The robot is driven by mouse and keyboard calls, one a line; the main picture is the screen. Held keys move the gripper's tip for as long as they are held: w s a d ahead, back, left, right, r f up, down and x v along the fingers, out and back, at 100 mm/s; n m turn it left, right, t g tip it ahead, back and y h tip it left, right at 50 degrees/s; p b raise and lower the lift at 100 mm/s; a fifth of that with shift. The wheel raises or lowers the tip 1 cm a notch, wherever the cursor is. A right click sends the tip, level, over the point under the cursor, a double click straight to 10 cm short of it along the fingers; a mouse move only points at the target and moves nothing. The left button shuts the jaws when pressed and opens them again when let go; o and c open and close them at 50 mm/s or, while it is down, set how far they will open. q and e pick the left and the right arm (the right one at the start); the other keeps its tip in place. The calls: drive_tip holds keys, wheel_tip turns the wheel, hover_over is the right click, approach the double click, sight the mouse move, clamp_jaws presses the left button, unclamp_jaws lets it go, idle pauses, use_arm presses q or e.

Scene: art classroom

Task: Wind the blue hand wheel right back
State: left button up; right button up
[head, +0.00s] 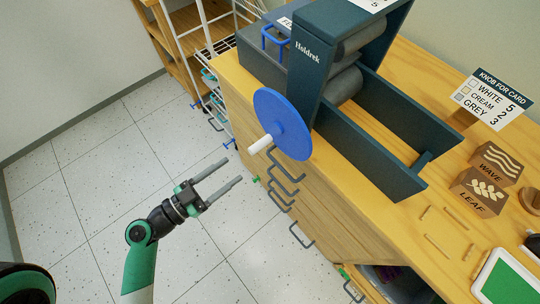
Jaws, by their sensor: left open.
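The blue hand wheel (290,122) is a flat disc on the left side of a dark blue-grey press marked Holdrek (308,85). A white handle (261,145) sticks out from the wheel's face toward the lower left. My left gripper (223,178) is open and empty, with its two grey fingers pointing up and right toward the handle. It is apart from the handle and the wheel, to their lower left in the picture. My right gripper is not in view.
The press stands on a wooden bench (350,187) with drawer pulls (281,199) along its front. Wooden blocks marked WAVE (496,163) and LEAF (479,192), a card sign (493,98) and a green-screened tablet (505,282) are at right. A white wire rack (203,45) stands behind. The floor at left is clear.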

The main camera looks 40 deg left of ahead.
sight(270, 137)
use_arm(q)
drive_tip(key=w+p, duration=0.1)
drive_tip(key=w, duration=1)
drive_tip(key=shift+w+d+r+p, duration=0.1)
drive_tip(key=shift+w+p, duration=0.3)
clamp_jaws()
idle(0.9)
